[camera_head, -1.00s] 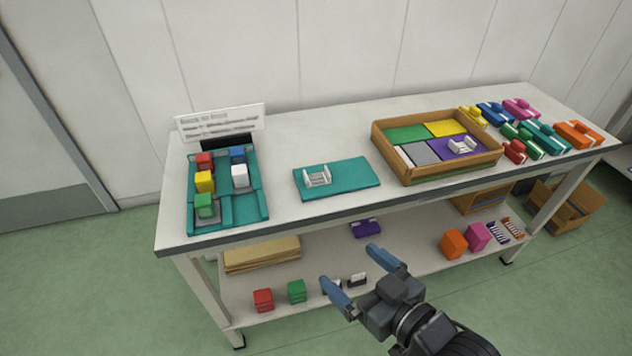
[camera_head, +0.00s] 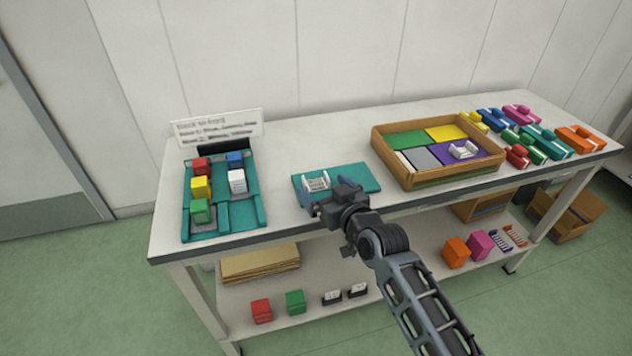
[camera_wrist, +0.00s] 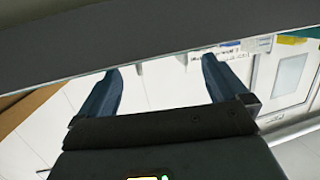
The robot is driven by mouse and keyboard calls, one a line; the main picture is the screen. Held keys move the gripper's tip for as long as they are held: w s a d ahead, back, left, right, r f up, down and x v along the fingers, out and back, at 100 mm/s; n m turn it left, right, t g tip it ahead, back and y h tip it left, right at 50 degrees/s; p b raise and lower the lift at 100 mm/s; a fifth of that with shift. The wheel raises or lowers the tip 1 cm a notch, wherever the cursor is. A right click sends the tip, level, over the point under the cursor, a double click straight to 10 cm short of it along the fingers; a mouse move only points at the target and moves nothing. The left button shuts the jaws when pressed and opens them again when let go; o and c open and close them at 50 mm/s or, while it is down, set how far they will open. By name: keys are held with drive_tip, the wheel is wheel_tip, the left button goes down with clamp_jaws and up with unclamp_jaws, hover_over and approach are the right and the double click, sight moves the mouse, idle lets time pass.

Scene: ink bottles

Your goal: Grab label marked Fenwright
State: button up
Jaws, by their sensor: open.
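A white holder (camera_head: 316,182) sits on the teal mat (camera_head: 358,174) on the table top. My gripper (camera_head: 318,196) is at the mat's front edge, close to this holder, partly hidden by its own wrist. In the wrist view my gripper (camera_wrist: 160,72) is open, with nothing seen between its fingers.
A teal tray (camera_head: 240,218) with coloured blocks stands at the left, by a blurred sign (camera_head: 217,128). A wooden tray (camera_head: 440,181) and several coloured pieces lie to the right. Bare table top lies between the teal tray and mat.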

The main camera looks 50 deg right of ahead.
sight(316, 184)
drive_tip(key=x, duration=0.3)
drive_tip(key=shift+w+d+r+p, duration=0.2)
drive_tip(key=shift+w+r+p, duration=0.15)
drive_tip(key=shift+p, duration=0.05)
drive_tip(key=shift+w+d+f, duration=0.2)
drive_tip(key=shift+w, duration=0.3)
drive_tip(key=shift+c, duration=0.3)
drive_tip(key=c, duration=1)
drive_tip(key=shift+r, duration=0.15)
